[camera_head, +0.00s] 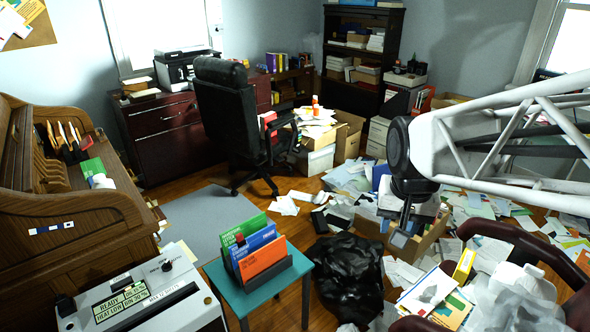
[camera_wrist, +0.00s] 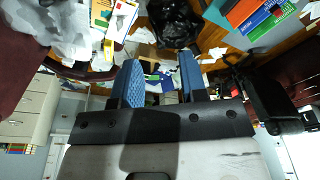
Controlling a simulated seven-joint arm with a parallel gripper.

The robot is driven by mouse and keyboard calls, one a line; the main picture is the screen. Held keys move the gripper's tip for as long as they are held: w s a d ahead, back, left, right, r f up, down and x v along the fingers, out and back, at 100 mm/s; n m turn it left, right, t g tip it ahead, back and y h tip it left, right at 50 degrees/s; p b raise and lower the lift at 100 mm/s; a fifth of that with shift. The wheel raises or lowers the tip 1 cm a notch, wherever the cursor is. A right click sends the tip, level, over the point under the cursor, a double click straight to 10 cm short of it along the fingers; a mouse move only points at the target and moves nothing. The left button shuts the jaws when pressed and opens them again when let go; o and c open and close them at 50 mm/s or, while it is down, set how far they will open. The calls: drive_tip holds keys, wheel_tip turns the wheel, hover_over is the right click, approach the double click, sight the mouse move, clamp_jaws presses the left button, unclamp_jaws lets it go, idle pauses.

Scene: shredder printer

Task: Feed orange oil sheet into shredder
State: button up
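The orange sheet (camera_head: 263,258) stands upright in a dark holder (camera_head: 275,280) on the small teal table, in front of a blue sheet (camera_head: 254,243) and a green sheet (camera_head: 240,229). The orange sheet also shows at the top right of the wrist view (camera_wrist: 240,10). The shredder (camera_head: 190,294) is a light grey machine at the lower left, with a dark slot and a label panel on top. My gripper (camera_head: 402,226) hangs over the paper-strewn floor, well right of the sheets. In the wrist view its blue-padded fingers (camera_wrist: 160,78) are apart, with nothing between them.
A black bag (camera_head: 345,275) lies on the floor right of the teal table (camera_head: 240,302). Loose papers and boxes cover the floor at right. A roll-top desk (camera_head: 85,215) stands at left and an office chair (camera_head: 225,110) behind. The grey mat (camera_head: 205,220) looks clear.

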drive_tip(key=w+a+f+m+g, duration=0.1)
drive_tip(key=w+a+f, duration=0.4)
drive_tip(key=w, duration=0.4)
drive_tip(key=w+a+f+m, duration=0.2)
drive_tip(key=w+a+f, duration=0.2)
drive_tip(key=w, duration=0.5)
drive_tip(key=w+a+f+m+g, duration=0.1)
drive_tip(key=w+a+f, duration=0.4)
drive_tip(key=w, duration=0.4)
drive_tip(key=w+a+f+m, duration=0.1)
drive_tip(key=w+a+f, duration=0.3)
drive_tip(key=f, duration=0.5)
drive_tip(key=w+a+f+m, duration=0.1)
drive_tip(key=w+a+f, duration=0.3)
drive_tip(key=a+f, duration=0.3)
drive_tip(key=w+a+f+m+g+h, duration=0.1)
drive_tip(key=w+a+f, duration=0.3)
drive_tip(key=f, duration=0.9)
drive_tip(key=shift+a, duration=1.2)
drive_tip(key=shift+f, duration=0.2)
drive_tip(key=shift+s+d+f, duration=0.1)
drive_tip(key=shift+d+f, duration=0.05)
drive_tip(key=shift+f, duration=1.1)
drive_tip(key=shift+s+d+f, duration=0.1)
drive_tip(key=shift+f, duration=1.1)
drive_tip(key=shift+s+d+f, duration=0.1)
drive_tip(key=shift+d+f, duration=0.05)
drive_tip(key=shift+f, duration=1.1)
